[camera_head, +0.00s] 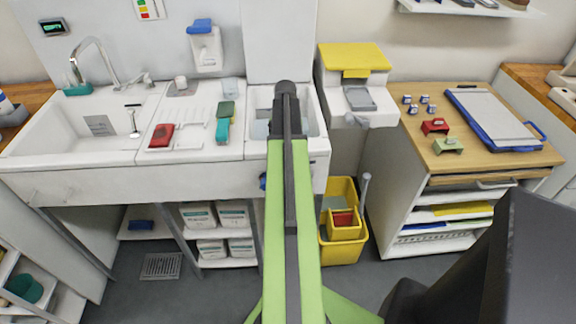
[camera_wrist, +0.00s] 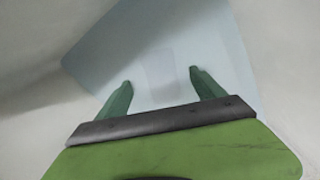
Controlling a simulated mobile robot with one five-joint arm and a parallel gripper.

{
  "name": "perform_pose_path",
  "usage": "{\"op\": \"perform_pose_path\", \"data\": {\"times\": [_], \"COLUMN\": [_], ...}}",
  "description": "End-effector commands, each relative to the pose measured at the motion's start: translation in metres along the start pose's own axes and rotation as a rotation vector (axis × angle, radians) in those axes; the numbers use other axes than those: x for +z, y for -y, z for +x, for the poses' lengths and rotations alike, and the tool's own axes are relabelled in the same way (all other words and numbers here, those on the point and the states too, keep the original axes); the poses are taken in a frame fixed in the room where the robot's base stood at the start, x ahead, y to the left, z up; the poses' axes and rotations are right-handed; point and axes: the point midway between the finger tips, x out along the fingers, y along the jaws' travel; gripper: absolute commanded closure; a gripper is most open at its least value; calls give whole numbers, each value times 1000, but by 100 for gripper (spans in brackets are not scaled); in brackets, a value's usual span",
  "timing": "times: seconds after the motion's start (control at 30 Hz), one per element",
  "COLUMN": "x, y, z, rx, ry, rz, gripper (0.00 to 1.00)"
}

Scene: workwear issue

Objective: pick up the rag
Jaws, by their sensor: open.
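A pale blue flat cloth, which looks like the rag (camera_wrist: 160,40), lies below my gripper (camera_wrist: 160,78) in the wrist view. Its straight edges show against an off-white surface. The two green fingers are open and spread apart over the cloth, with nothing held between them. I cannot tell whether the fingertips touch it. In the head view my arm reaches over the right sink basin (camera_head: 319,112), and a pale blue patch of the rag (camera_head: 260,130) shows left of the arm. The arm hides the rest of it and the fingers there.
A red brush (camera_head: 161,135) and a teal brush (camera_head: 223,130) lie on the drainboard left of the basin. A yellow-lidded dispenser (camera_head: 352,57) stands right of it. Below are a yellow bucket (camera_head: 341,250) and boxes. A wooden-topped cabinet (camera_head: 500,145) stands right.

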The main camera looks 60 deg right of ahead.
Motion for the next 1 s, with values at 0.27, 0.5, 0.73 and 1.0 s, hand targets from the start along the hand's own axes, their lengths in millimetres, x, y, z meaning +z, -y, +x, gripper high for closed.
{"op": "perform_pose_path", "data": {"times": [0.27,0.5,0.73,1.0], "x": [-1,-1,-2,-2], "y": [0,0,0,0], "z": [22,54,50,50], "rx": [0,0,0,0], "ry": [0,0,0,0], "rz": [1,1,2,2], "gripper": [22,22,24,60]}}
